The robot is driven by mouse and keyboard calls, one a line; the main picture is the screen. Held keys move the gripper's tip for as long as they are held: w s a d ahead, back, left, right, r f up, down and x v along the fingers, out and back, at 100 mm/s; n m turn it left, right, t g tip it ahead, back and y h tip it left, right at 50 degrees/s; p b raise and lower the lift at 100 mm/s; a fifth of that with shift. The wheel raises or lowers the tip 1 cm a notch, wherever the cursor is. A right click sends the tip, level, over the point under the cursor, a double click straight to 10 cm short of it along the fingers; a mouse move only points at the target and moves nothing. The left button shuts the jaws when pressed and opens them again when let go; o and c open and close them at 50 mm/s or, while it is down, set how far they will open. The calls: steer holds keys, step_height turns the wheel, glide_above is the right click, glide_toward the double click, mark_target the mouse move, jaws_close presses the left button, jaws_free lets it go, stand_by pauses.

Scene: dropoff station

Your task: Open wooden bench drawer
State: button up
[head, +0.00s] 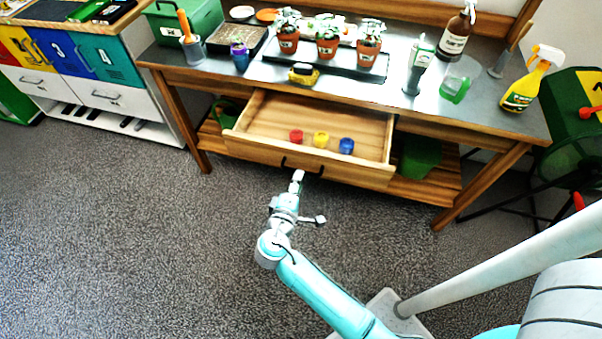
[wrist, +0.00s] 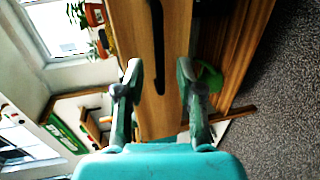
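The wooden bench drawer (head: 262,154) is pulled out from under the bench top, so its inside shows. Small red (head: 296,136), yellow (head: 321,139) and blue (head: 346,145) items sit in it. Its dark bar handle (head: 302,167) is on the front face. My gripper (head: 298,176) is close in front of the drawer front, by the handle's left part. In the wrist view my gripper (wrist: 158,72) is open, its two fingers apart on either side of the dark handle (wrist: 157,40). I cannot tell whether a finger touches the handle.
The bench top (head: 225,82) carries potted plants (head: 327,45), a spray bottle (head: 524,88) and a brown bottle (head: 455,38). A cabinet with coloured drawers (head: 90,65) stands left. A dark green drum (head: 575,125) stands right. The floor (head: 130,240) at left is clear.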

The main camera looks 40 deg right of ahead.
steer(key=v, duration=0.7)
stand_by(0.5)
steer(key=s+f+t+y, duration=0.1)
steer(key=s+f+y, duration=0.35)
steer(key=s, duration=0.35)
steer(key=s+f+y, duration=0.4)
steer(key=s+y, duration=0.1)
steer(key=s, duration=0.4)
steer(key=s+a+r+m+t+y, duration=0.1)
steer(key=s+a+r+m+t, duration=0.1)
steer(key=s+r, duration=0.5)
steer(key=s+a+r+m+t+y, duration=0.1)
steer(key=s+r+m, duration=0.4)
steer(key=r, duration=0.7)
steer(key=shift+s+a+m+t+y, duration=0.35)
steer(key=shift+s+t, duration=0.25)
steer(key=shift+s, duration=0.6)
